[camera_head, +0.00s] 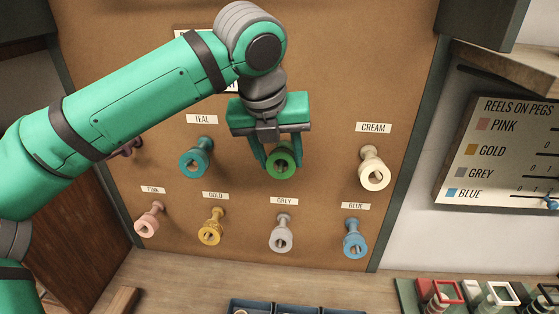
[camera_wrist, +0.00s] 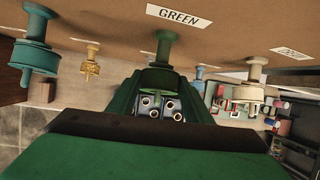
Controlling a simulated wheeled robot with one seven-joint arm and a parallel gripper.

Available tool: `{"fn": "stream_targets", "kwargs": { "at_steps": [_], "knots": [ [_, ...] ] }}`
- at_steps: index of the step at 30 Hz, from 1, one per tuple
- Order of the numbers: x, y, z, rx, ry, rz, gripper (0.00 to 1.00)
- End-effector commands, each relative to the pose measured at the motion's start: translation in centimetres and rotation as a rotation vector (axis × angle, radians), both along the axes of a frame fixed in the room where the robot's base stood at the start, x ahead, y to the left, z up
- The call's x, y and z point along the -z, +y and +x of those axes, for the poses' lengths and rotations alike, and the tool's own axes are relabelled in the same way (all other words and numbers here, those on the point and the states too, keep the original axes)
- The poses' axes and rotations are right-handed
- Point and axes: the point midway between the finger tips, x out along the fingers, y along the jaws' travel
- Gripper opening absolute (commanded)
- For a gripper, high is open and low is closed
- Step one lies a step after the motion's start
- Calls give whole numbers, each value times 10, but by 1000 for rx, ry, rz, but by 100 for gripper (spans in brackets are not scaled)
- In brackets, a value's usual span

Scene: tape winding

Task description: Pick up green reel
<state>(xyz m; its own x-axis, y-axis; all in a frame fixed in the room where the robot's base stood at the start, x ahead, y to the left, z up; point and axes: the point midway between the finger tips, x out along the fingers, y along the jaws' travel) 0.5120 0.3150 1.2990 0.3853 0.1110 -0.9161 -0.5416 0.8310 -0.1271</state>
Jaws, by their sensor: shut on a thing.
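The green reel (camera_head: 281,167) is at the board's upper row, between the teal and cream reels. My gripper (camera_head: 281,156) has one finger on each side of it and is shut on it. In the wrist view the green reel (camera_wrist: 161,78) shows between the two dark green fingers (camera_wrist: 160,98). A green stem runs from it up to the brown board, below the GREEN label (camera_wrist: 179,17). In the head view my gripper hides the stem and that label.
The teal reel (camera_head: 194,163) is left of my gripper and the cream reel (camera_head: 375,174) right. Below are pink (camera_head: 148,224), gold (camera_head: 210,231), grey (camera_head: 281,238) and blue (camera_head: 352,243) reels. Blue trays (camera_head: 235,302) sit on the bench beneath the board.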

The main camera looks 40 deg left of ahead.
Motion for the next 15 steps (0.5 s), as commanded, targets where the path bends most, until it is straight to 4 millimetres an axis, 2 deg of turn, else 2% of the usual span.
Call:
{"fn": "stream_targets", "kwargs": {
  "at_steps": [15],
  "knots": [
    [2, -54, -92, -1, 1, 1, 24]
  ]
}}
